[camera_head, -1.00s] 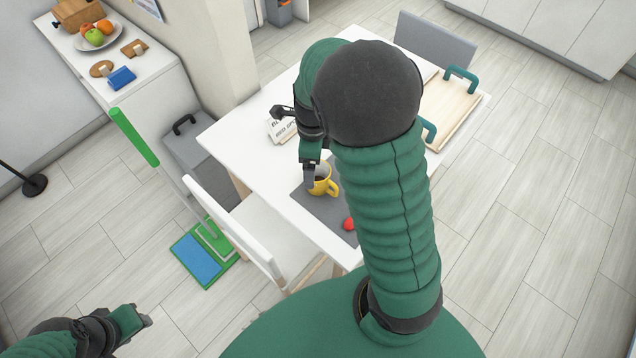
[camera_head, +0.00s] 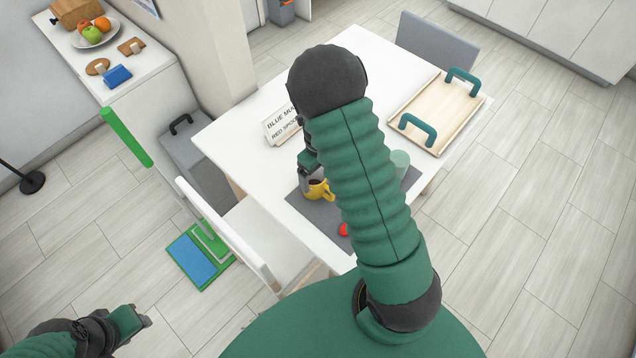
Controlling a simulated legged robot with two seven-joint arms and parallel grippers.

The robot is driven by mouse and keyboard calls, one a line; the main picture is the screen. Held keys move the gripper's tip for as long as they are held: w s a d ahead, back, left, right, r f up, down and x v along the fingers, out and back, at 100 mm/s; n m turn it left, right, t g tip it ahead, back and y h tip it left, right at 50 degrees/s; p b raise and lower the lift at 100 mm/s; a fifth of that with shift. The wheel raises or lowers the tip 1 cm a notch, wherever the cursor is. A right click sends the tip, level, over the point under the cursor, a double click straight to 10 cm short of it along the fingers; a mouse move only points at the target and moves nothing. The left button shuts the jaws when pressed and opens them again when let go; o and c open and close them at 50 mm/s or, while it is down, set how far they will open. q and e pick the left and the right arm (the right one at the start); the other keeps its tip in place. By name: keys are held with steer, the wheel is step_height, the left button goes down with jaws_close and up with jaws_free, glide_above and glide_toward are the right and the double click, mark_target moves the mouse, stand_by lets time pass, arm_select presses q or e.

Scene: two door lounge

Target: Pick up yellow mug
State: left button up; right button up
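The yellow mug (camera_head: 320,191) stands upright on a grey mat (camera_head: 312,211) on the white table, its handle toward the right. My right gripper (camera_head: 306,182) is down at the mug's left side, close to its rim. My own arm and wrist cover much of the gripper, so I cannot see whether its fingers are apart or closed on the mug. My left gripper (camera_head: 146,318) is low at the left, far from the table, and its fingers are too small to judge.
A red item (camera_head: 344,230) and a pale green cup (camera_head: 400,162) are on the mat near my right arm. A lettered sign (camera_head: 281,125) stands behind the mug. A wooden tray (camera_head: 437,112) with teal handles is at the right. A white chair (camera_head: 225,232) stands at the left.

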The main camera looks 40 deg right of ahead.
mark_target(316, 182)
steer(key=f, duration=0.1)
steer(key=a+f, duration=0.1)
steer(key=shift+s+a+f, duration=0.1)
steer(key=shift+a+f, duration=0.2)
steer(key=shift+f, duration=0.1)
steer(key=shift+a+f, duration=0.2)
steer(key=shift+a, duration=0.1)
steer(key=shift+d+f, duration=0.15)
steer(key=shift+d, duration=0.5)
steer(key=c, duration=0.7)
steer(key=shift+c, duration=1.1)
steer(key=shift+a, duration=0.4)
steer(key=c, duration=0.8)
arm_select(q)
steer(key=shift+a+f, duration=0.3)
steer(key=shift+a, duration=0.55)
arm_select(e)
steer(key=shift+d, duration=0.1)
steer(key=shift+c, duration=0.2)
arm_select(q)
steer(key=shift+d, duration=0.1)
arm_select(e)
steer(key=shift+d+r, duration=0.1)
steer(key=shift+r, duration=0.1)
